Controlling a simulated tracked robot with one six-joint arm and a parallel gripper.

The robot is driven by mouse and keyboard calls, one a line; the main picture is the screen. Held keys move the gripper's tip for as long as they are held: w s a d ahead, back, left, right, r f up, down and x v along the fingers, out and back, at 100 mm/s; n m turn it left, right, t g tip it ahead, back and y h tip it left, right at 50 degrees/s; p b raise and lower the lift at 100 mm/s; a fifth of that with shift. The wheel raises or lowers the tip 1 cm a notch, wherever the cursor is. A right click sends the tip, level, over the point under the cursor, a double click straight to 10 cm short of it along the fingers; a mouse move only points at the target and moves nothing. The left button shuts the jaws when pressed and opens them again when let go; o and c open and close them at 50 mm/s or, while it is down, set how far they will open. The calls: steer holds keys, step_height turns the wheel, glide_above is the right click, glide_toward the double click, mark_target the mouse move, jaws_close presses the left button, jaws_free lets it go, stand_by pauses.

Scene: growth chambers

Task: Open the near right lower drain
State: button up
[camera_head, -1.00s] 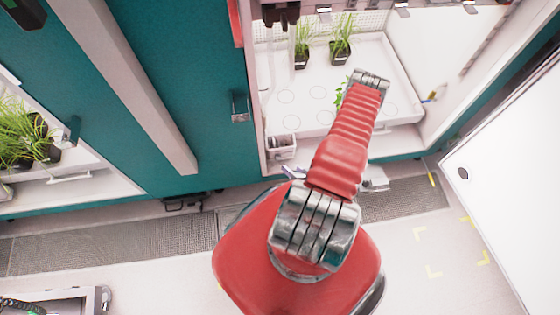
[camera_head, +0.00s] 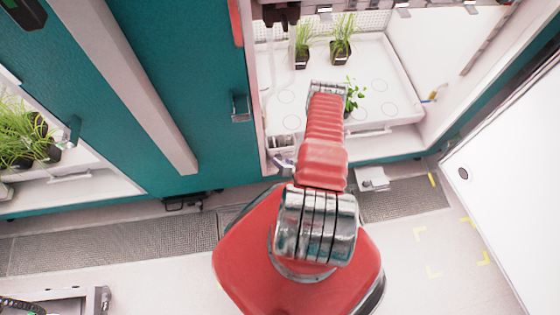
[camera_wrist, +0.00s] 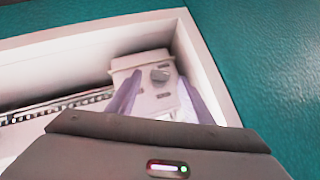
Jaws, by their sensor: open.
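I cannot tell whether this knob is the drain. My gripper (camera_wrist: 161,80) is open, its two pale purple fingers on either side of the knob in the picture; I see no clear contact. In the head view a small box (camera_head: 281,141) stands at the chamber's lower left front corner. My gripper (camera_head: 284,165) shows just below it, mostly hidden by my red arm.
The white tray (camera_head: 390,122) in the chamber holds potted plants (camera_head: 341,48) at the back and a leafy seedling (camera_head: 352,95) beside my arm. A teal wall (camera_head: 205,90) stands left. A white open door (camera_head: 510,170) stands right. A floor grate (camera_head: 405,200) lies in front.

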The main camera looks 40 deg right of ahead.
mark_target(278, 158)
steer(key=shift+x, duration=1.05)
steer(key=shift+c, duration=0.3)
